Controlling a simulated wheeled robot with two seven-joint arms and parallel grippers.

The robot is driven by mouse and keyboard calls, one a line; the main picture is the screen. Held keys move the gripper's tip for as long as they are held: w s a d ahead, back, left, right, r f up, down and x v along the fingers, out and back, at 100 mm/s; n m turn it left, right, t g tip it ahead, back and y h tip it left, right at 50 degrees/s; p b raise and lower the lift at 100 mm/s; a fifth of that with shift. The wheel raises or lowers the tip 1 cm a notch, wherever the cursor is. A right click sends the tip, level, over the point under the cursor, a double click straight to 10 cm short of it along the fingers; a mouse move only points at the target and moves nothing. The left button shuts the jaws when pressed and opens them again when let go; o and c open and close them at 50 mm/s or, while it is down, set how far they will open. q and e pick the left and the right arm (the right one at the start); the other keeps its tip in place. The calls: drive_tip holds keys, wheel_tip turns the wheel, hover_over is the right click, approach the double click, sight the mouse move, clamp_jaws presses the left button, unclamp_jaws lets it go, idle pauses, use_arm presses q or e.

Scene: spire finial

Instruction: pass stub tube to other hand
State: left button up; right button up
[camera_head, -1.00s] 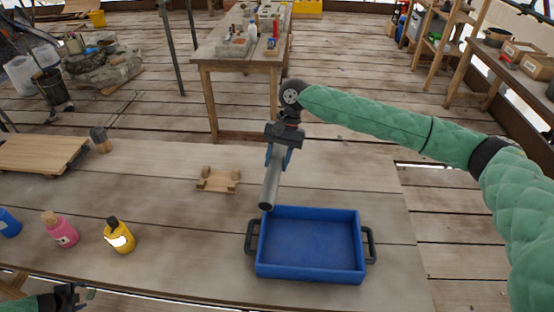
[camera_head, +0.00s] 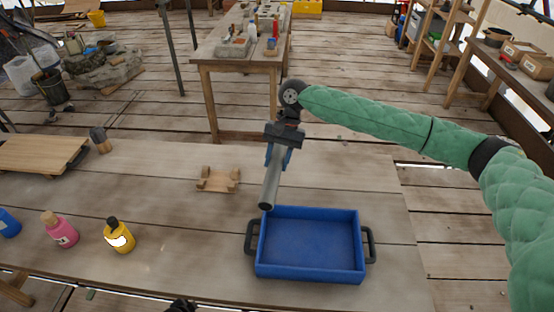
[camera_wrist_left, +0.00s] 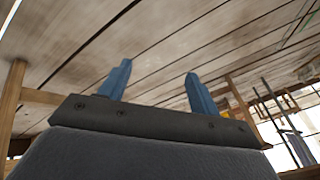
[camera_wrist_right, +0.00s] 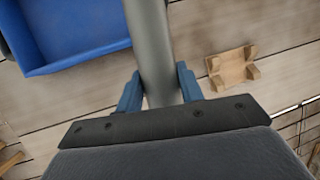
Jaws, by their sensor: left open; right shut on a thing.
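The stub tube (camera_head: 269,187) is a grey cylinder, tilted, with its open end toward the near side. My right gripper (camera_head: 277,157) is shut on it above the table. In the right wrist view the tube (camera_wrist_right: 153,45) runs up between the blue fingers (camera_wrist_right: 160,92). The tube's lower end shows just beyond the left rim of the blue tray. My left gripper is open and empty in the left wrist view (camera_wrist_left: 158,88), with wooden boards behind its fingers. In the head view only a dark bit of it (camera_head: 181,305) shows at the bottom edge.
A blue tray (camera_head: 312,274) with black handles stands on the table (camera_head: 160,185). A wooden cradle (camera_head: 218,180) lies left of the tube. Yellow (camera_head: 119,238), pink (camera_head: 61,231) and blue (camera_head: 8,224) bottles stand at the left. Bare tabletop lies between bottles and tray.

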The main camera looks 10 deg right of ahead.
use_arm(q)
drive_tip(key=s+d+n+g, duration=0.2)
drive_tip(key=s+d+n, duration=0.3)
drive_tip(key=s+d, duration=0.4)
drive_tip(key=s+d+r+n+g, duration=0.1)
drive_tip(key=s+n, duration=0.3)
drive_tip(key=s, duration=0.6)
drive_tip(key=shift+d+g+y, duration=0.2)
drive_tip(key=shift+g+y, duration=0.1)
drive_tip(key=shift+g, duration=0.6)
drive_tip(key=shift+s, duration=0.15)
